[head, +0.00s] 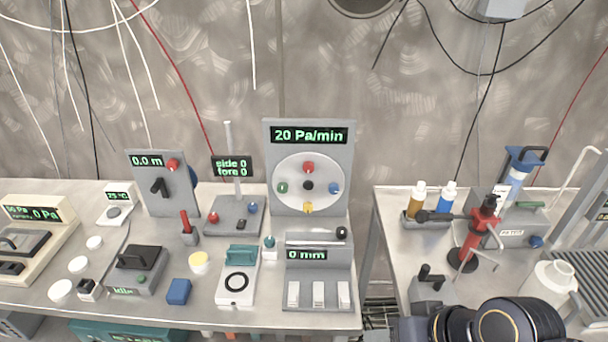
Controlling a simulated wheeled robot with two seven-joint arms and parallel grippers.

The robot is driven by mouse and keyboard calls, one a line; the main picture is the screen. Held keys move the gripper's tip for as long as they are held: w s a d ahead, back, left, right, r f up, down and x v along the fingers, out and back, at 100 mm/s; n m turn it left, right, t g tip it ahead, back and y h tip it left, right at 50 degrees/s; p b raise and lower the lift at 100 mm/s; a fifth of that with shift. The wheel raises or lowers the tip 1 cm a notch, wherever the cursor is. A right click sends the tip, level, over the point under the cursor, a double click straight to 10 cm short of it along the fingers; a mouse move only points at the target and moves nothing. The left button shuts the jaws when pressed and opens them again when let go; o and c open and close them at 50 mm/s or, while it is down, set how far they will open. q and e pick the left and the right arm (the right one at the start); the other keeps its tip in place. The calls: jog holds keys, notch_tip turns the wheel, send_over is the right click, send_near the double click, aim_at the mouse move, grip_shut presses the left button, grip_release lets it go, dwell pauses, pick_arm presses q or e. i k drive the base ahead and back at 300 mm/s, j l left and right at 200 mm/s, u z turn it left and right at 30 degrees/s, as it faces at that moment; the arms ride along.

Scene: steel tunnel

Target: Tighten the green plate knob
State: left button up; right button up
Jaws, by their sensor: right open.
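The green plate knob (283,188) sits at the left of a round pale plate (308,204) on an upright grey panel (342,150). The panel's display reads 20 Pa/min. A red knob (308,168) is at the plate's top, a blue knob (333,188) at its right, a yellow knob (308,207) at its bottom and a black knob (308,186) at its centre. My right gripper (410,328) is low at the bottom edge, right of the panel and well apart from the green knob. It is open; its fingertips are partly cut off. My left gripper is out of view.
A grey unit (318,272) reading 0 mm stands before the panel. A post with a side/fore display (232,166) stands left. A gap parts the left bench from the right bench, which holds a red stand (470,240), bottles and a white jug (550,283).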

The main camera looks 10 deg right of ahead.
aim_at(282, 187)
jog(key=l+u, duration=0.1)
jog(key=u, duration=0.2)
jog(key=k+l+u, duration=0.1)
jog(key=u, duration=0.2)
jog(key=l+u, duration=0.55)
jog(key=i+j, duration=0.05)
